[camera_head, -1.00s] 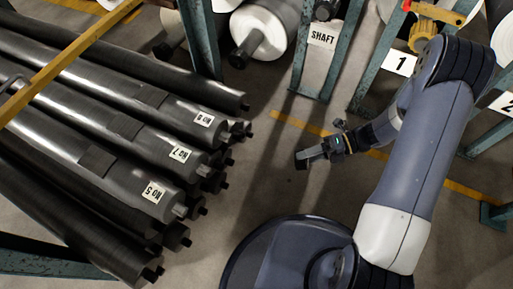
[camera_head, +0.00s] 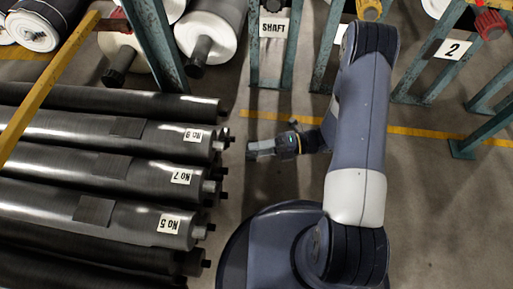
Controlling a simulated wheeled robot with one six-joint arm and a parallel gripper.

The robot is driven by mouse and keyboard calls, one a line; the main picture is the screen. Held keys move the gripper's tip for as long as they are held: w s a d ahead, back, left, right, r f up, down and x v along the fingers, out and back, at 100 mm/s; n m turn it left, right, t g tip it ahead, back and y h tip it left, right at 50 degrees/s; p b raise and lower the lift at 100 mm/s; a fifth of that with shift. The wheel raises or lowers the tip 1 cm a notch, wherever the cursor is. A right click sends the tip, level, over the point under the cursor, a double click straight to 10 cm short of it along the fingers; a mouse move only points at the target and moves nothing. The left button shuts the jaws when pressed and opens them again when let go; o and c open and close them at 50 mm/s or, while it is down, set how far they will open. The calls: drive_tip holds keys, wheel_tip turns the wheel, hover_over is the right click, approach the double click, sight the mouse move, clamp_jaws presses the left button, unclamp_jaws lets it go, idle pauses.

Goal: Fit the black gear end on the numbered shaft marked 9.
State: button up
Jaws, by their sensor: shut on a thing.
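The numbered shaft marked 9 (camera_head: 70,128) is a long grey roll lying among other rolls at the left. Its white label (camera_head: 194,135) reads upside down, and its narrow dark end (camera_head: 226,143) points right. My gripper (camera_head: 258,150) is low over the floor, just right of that end, with a small gap between them in the picture. It points left at the roll ends. It is shut on a small dark piece (camera_head: 251,155), which looks like the black gear end. The piece is mostly covered by the jaws, so its teeth and exact fit cannot be made out.
Shafts marked 7 (camera_head: 120,174) and 5 (camera_head: 125,219) lie nearer, their ends close together. A yellow bar (camera_head: 48,82) crosses over the rolls at the left. Teal rack posts (camera_head: 153,45) stand behind, near the SHAFT sign (camera_head: 273,28).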

drive_tip(key=shift+w, duration=0.1)
drive_tip(key=shift+w+a, duration=0.2)
drive_tip(key=shift+a, duration=2.6)
drive_tip(key=shift+a+p, duration=0.15)
drive_tip(key=shift+p, duration=0.35)
drive_tip(key=shift+w+a, duration=0.15)
drive_tip(key=shift+a, duration=1.8)
drive_tip(key=shift+a, duration=0.15)
drive_tip(key=o, duration=1.3)
drive_tip(key=p+v, duration=0.1)
drive_tip(key=v, duration=1)
drive_tip(key=shift+p, duration=0.4)
